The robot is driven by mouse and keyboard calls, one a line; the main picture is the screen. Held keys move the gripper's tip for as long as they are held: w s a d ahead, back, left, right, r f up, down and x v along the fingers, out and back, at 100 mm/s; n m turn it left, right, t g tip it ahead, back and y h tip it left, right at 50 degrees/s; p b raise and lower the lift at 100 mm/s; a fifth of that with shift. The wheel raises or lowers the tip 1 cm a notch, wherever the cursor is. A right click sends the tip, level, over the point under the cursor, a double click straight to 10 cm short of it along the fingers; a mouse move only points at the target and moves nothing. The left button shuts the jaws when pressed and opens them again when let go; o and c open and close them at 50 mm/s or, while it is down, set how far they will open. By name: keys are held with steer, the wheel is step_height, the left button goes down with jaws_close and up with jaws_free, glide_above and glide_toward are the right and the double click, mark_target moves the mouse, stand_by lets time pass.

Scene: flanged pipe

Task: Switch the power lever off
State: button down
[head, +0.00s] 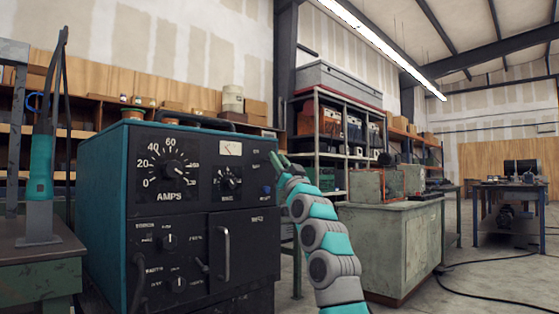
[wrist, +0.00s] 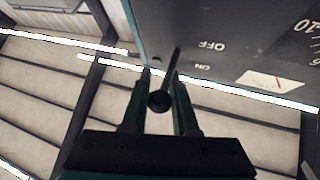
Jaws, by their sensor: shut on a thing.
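The power lever (wrist: 159,101) is a short dark rod with a round knob, seen in the wrist view between the two fingers of my gripper (wrist: 159,82). My gripper is closed around it. The words OFF and ON appear upside down on the dark panel (wrist: 230,60) to the right of the lever. I cannot tell which word the lever is at. In the head view, my gripper (head: 276,161) is at the upper right edge of the front panel of the teal and black power unit (head: 183,217). The lever is hidden there behind the fingers.
The panel has an AMPS dial (head: 172,170), a small meter (head: 231,148), smaller knobs and a vertical handle (head: 223,252). A grey-green workbench (head: 390,240) stands to the right, with shelving (head: 345,135) behind. A metal table (head: 30,255) is at left. Cables lie on the floor at right.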

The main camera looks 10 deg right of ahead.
steer(key=shift+f+m+t+h+p, duration=0.2)
steer(key=shift+f+m+t+h, duration=0.1)
steer(key=shift+m+t, duration=0.3)
steer(key=shift+f+m+t+h+p, duration=0.2)
steer(key=shift+m+t+h, duration=0.15)
steer(key=shift+t, duration=0.45)
steer(key=c, duration=0.7)
jaws_free()
steer(key=shift+f, duration=0.15)
steer(key=shift+b+v, duration=1.6)
steer(key=shift+v, duration=2.15)
